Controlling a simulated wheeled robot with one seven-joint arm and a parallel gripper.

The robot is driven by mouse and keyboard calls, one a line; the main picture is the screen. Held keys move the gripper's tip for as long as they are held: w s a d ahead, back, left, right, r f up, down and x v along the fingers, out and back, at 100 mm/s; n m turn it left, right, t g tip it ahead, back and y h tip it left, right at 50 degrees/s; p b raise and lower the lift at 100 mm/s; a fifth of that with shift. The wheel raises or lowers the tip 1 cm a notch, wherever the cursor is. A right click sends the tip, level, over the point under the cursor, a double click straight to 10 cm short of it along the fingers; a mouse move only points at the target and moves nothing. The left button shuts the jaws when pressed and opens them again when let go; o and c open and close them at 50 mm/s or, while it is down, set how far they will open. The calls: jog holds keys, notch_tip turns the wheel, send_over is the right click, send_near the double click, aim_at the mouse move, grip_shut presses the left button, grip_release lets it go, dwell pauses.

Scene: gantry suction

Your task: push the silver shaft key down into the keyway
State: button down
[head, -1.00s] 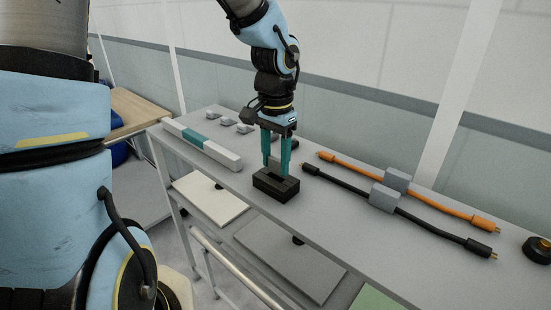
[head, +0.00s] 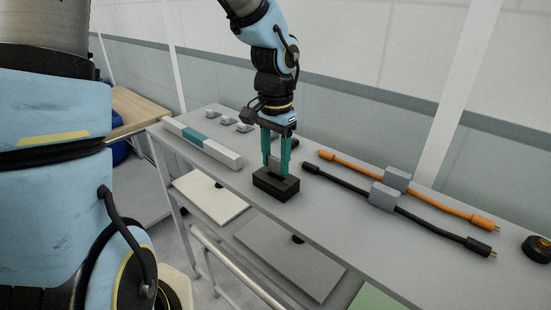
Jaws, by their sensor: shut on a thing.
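My gripper (head: 275,165) points straight down over a black block (head: 277,190) on the grey table. Its two teal fingers are shut on a small silver-grey piece, the shaft key (head: 274,163). The key is upright between the fingertips, right above the top of the block. The keyway in the block's top is too small to make out. I cannot tell whether the key's lower end touches the block or sits in it.
A white and teal bar (head: 201,145) and several small grey pieces (head: 228,121) lie to the left. An orange cable (head: 437,205) and a black cable (head: 430,226) run through grey blocks (head: 383,196) at right. A dark round knob (head: 537,250) sits at far right.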

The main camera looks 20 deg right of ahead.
aim_at(276, 158)
jog(key=shift+f+b, duration=0.7)
jog(key=shift+f, duration=0.25)
jog(key=shift+c, duration=1)
grip_release()
notch_tip(276, 158, up, 11)
jog(key=shift+f+b, duration=0.1)
jog(key=shift+b, duration=0.4)
